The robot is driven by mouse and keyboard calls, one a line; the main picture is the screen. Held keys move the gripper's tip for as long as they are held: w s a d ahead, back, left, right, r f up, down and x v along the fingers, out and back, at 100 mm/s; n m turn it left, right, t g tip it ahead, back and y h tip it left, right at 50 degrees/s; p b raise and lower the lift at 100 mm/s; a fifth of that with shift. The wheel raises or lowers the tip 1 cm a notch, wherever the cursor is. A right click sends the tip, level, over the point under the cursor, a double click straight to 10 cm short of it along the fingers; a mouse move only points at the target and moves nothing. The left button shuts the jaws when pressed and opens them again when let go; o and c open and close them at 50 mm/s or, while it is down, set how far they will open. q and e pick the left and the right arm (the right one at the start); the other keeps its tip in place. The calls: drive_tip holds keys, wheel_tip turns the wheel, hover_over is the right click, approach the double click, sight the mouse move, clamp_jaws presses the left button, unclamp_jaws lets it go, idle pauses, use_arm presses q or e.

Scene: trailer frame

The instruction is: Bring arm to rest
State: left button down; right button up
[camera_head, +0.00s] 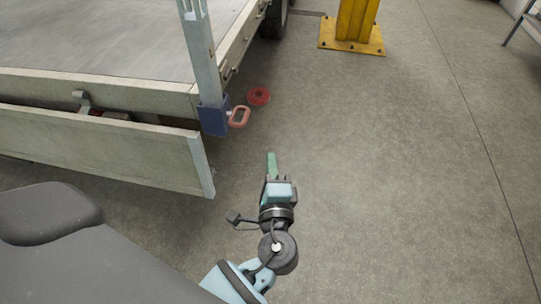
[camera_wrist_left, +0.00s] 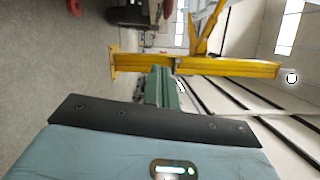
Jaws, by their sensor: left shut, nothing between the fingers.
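My left gripper (camera_head: 271,160) shows in the head view below the middle, its green fingers shut and empty over bare floor. It is to the right of the trailer's lowered side board and apart from it. In the left wrist view, the green fingers (camera_wrist_left: 161,88) are together with nothing between them. My left arm comes in from the bottom left. My right gripper is not in either view.
The trailer (camera_head: 115,82) fills the upper left, with its dropped board (camera_head: 100,145). A post with a blue bracket (camera_head: 213,117) and a pinkish loop handle (camera_head: 239,117) stands at its corner. A red ring (camera_head: 258,96) lies nearby. A yellow post (camera_head: 352,45) stands behind. Floor at right is clear.

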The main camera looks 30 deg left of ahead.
use_arm(q)
drive_tip(key=shift+f, duration=0.1)
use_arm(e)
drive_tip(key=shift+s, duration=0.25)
